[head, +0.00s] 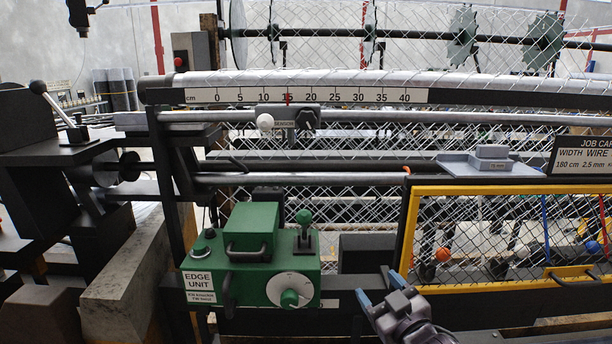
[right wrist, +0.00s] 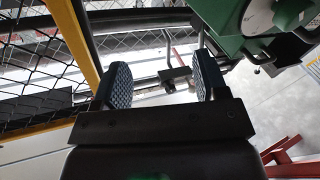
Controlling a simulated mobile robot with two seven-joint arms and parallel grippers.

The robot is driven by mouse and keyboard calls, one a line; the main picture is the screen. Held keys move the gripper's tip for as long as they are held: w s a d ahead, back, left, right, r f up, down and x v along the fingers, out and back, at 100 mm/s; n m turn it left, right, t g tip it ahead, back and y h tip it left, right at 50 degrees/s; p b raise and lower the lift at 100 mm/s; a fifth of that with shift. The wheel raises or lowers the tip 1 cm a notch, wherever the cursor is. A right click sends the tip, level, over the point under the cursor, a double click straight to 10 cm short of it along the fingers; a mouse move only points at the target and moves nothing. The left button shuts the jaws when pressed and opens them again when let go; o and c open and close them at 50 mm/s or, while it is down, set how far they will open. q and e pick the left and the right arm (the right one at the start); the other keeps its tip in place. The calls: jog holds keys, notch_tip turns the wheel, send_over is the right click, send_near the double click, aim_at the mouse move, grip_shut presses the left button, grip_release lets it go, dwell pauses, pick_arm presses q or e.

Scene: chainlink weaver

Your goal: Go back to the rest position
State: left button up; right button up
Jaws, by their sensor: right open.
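My right gripper (head: 379,290) shows at the bottom middle of the head view, in front of the machine and just right of the green edge unit (head: 252,250). Its two blue-padded fingers are apart with nothing between them. In the right wrist view the gripper (right wrist: 160,85) is also open and empty, with the green unit (right wrist: 225,22) at the upper right and the yellow-framed guard at the upper left. My left gripper is not in the head view.
A yellow-framed mesh guard (head: 411,230) stands close to the right of my right gripper. A grey tray (head: 485,168) sits on the machine, beside the job card (head: 585,156). A scale bar (head: 350,96) runs across above. A slanted grey beam (head: 130,280) stands at the lower left.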

jog(key=s+d+f+m+g+h, duration=0.1)
jog(key=s+d+f+m+h, duration=0.1)
jog(key=s+d+f, duration=0.55)
jog(key=s+d+f+m+g+h, duration=0.1)
jog(key=s+d+f+m+h, duration=0.2)
jog(key=f, duration=0.7)
jog(key=s+d+f+m+g, duration=0.1)
jog(key=s+f+g, duration=0.1)
jog(key=s+f, duration=0.3)
jog(key=s+d+f+g+h, duration=0.1)
jog(key=s+f, duration=0.4)
jog(key=s, duration=0.5)
jog(key=shift+d+m+g+h, duration=0.3)
jog(key=shift+d+m+g, duration=0.1)
jog(key=shift+d, duration=0.1)
